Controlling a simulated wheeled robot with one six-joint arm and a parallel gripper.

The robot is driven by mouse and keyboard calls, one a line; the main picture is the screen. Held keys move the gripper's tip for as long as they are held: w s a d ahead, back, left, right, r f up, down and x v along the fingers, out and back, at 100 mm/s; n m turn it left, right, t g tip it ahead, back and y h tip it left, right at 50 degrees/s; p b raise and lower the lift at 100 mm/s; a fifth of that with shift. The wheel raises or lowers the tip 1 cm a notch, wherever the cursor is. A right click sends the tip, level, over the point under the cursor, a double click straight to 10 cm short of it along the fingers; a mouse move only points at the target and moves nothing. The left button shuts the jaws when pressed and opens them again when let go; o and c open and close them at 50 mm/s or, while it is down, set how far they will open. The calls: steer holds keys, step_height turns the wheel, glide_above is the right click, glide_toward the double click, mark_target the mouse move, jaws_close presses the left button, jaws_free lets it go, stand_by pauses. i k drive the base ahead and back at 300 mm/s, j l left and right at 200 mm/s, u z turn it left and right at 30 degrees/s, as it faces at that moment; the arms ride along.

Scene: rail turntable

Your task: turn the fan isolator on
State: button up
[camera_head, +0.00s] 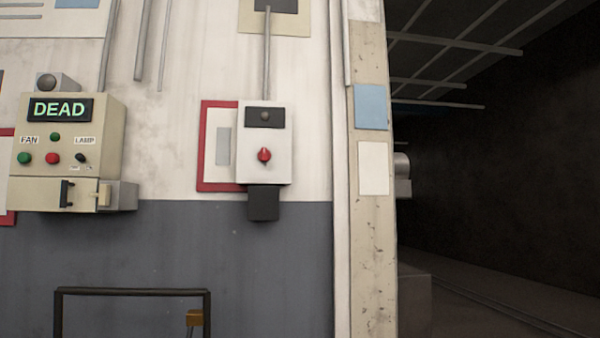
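A beige control box (68,110) hangs on the wall at the left. Its display (61,109) reads DEAD in green letters. Below it are the labels FAN (29,140) and LAMP (85,140), with green and red buttons and a small black switch. A black handle (65,193) sits on the lower part of this box, with a tan block to its right. A separate white box (265,143) with a red knob (264,155) hangs further right. I see no label naming either as the fan isolator. My gripper is not in view.
A red-bordered panel (203,146) sits behind the white box, and a black box (263,203) hangs under it. A dark frame (132,291) stands low in front of the wall. The wall ends at a worn post (371,235); a dark tunnel-like space opens to its right.

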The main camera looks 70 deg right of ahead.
mark_target(264, 155)
steer(key=z, duration=1.65)
